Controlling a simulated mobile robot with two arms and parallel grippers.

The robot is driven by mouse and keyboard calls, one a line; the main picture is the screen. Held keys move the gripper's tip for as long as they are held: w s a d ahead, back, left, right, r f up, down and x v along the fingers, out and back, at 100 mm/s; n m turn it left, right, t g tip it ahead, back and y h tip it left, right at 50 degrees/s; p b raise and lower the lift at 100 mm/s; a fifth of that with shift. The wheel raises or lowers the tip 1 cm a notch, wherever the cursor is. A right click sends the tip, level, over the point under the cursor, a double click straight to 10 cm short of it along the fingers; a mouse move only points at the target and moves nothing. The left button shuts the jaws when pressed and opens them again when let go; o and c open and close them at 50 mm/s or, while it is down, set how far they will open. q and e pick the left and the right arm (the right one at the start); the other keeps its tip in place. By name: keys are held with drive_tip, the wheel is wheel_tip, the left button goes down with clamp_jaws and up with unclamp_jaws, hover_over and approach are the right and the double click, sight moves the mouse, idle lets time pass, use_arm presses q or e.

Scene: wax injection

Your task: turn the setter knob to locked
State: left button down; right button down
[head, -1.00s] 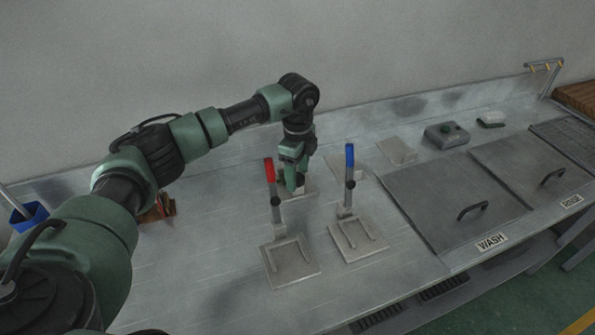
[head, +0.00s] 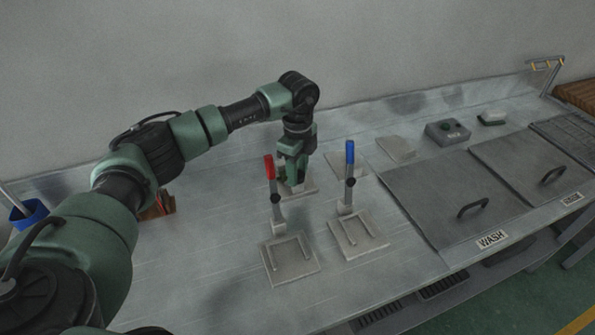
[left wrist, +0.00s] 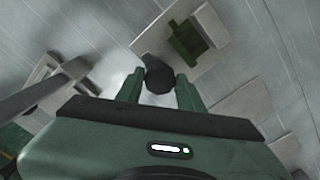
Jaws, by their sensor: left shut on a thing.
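My left gripper (head: 290,177) is low over a pale fixture plate (head: 308,190) at the back of the bench, behind the red-handled clamp. In the left wrist view its two fingers (left wrist: 158,88) stand either side of a dark round knob (left wrist: 158,74), shut on it. The knob sits at the end of a pale fixture that also carries a green block (left wrist: 187,40). In the head view the gripper and the red lever mostly hide the knob. I cannot read any locked mark. My right gripper is not in view.
A red-handled clamp (head: 270,170) and a blue-handled clamp (head: 350,165) stand upright close in front and to the right. Flat pale plates (head: 396,147), a grey box with a button (head: 447,132) and the wash lid (head: 440,205) lie to the right. The bench's left front is clear.

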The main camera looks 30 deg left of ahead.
use_arm(q)
drive_tip(key=m+b, duration=0.1)
drive_tip(key=m, duration=0.3)
drive_tip(key=m+b, duration=0.1)
drive_tip(key=m, duration=0.3)
drive_tip(key=shift+m, duration=0.4)
drive_tip(key=m+b, duration=0.1)
drive_tip(key=m, duration=0.3)
drive_tip(key=shift+b, duration=0.3)
drive_tip(key=shift+r+m+b, duration=0.1)
drive_tip(key=shift+m+b, duration=0.25)
drive_tip(key=shift+m, duration=1.45)
drive_tip(key=shift+w+m, duration=0.1)
drive_tip(key=shift+m, duration=0.2)
drive_tip(key=c, duration=0.9)
unclamp_jaws()
